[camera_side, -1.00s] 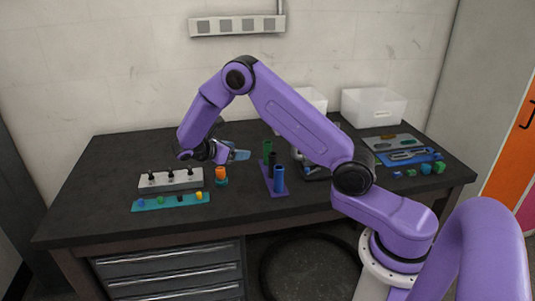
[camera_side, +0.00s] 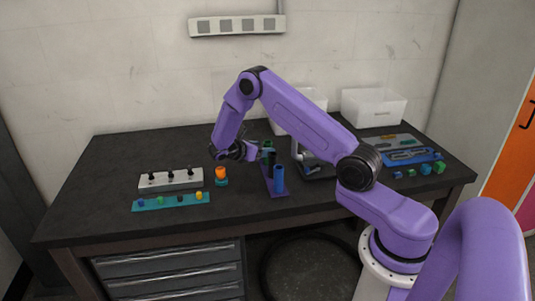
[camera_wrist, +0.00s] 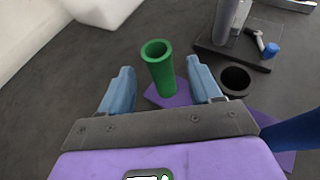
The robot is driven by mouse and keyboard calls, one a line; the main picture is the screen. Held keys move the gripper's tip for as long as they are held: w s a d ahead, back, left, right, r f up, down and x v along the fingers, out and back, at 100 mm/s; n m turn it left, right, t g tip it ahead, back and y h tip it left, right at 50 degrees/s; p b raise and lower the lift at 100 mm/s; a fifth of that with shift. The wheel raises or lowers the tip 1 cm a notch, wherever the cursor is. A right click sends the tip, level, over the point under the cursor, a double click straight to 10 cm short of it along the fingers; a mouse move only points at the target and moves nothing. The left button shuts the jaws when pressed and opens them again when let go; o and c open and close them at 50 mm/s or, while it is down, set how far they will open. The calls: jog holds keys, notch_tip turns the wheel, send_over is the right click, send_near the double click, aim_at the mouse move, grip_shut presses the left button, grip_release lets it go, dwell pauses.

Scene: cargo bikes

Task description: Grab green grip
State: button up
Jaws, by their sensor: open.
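The green grip (camera_wrist: 159,66) is an upright hollow tube on a purple base (camera_wrist: 166,96). In the wrist view it stands between the two blue fingers of my open gripper (camera_wrist: 162,84), closer to the right finger, with no clear contact. In the side view the green grip (camera_side: 267,145) shows only its top, at the far end of the row, partly hidden by my gripper (camera_side: 262,151). A black grip (camera_wrist: 235,80) stands to the right of the gripper, and a blue grip (camera_wrist: 293,131) is nearer at the right edge.
An orange and teal piece (camera_side: 221,174) stands left of the row. A white block with black knobs (camera_side: 170,179) and a teal strip with small coloured pieces (camera_side: 171,202) lie farther left. A grey stand (camera_wrist: 229,46) is beyond the black grip. White bins (camera_side: 373,107) stand at the back.

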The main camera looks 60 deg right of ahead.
jog(key=shift+x, duration=2.8)
jog(key=c, duration=1)
